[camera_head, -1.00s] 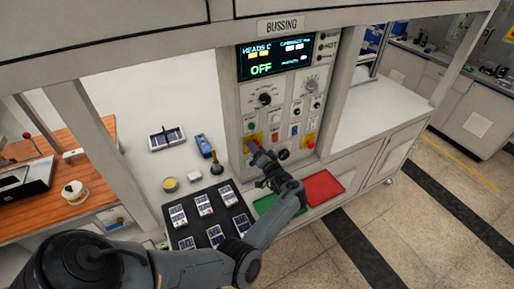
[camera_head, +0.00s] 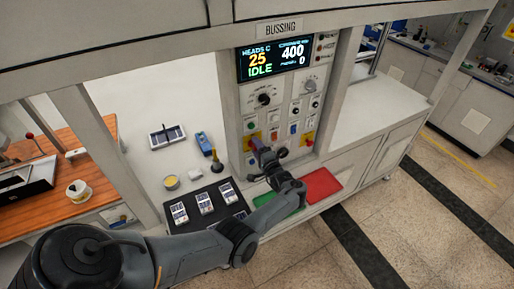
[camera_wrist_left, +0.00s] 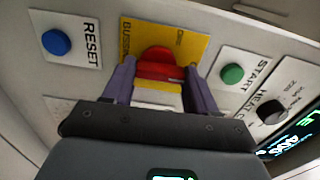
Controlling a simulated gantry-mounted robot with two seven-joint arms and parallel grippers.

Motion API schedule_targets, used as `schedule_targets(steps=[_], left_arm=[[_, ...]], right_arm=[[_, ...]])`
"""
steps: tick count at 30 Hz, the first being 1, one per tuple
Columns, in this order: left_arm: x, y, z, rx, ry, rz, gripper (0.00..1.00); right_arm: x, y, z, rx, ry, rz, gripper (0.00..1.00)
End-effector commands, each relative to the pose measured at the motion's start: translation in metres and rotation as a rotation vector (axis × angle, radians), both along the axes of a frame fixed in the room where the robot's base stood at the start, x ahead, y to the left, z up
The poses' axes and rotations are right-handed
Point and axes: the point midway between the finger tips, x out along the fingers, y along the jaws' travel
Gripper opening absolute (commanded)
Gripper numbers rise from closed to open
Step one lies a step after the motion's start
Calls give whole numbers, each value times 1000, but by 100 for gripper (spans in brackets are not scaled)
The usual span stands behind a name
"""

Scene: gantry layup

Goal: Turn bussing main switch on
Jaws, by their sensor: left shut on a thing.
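The bussing panel's main switch is a red knob (camera_wrist_left: 158,58) on a yellow plate (camera_wrist_left: 187,42) in the left wrist view. My left gripper (camera_wrist_left: 159,72) is shut on the red knob, one purple finger on each side. In the head view my left gripper (camera_head: 258,150) reaches the lower left of the panel and hides the knob. The panel display (camera_head: 275,61) is lit and reads 25, 400 and IDLE. My right gripper is in neither view.
A blue RESET button (camera_wrist_left: 56,42) and a green START button (camera_wrist_left: 232,73) flank the switch. Below the panel lie a red tray (camera_head: 322,184), a green tray (camera_head: 292,211) and a black mat (camera_head: 180,227) with several modules. The right shelf (camera_head: 370,112) is clear.

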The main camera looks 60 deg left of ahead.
Motion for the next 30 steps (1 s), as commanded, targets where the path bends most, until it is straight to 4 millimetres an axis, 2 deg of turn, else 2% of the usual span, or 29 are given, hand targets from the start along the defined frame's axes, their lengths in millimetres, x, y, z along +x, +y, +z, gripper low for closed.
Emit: schedule_targets(steps=[17,18,22,30], left_arm=[[0,0,-1,2,34,0,27],[0,0,-1,2,34,0,62],[0,0,-1,2,33,0,82],[0,0,0,1,32,0,83]], right_arm=[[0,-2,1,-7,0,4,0],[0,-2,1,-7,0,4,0],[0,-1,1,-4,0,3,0],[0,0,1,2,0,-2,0]])
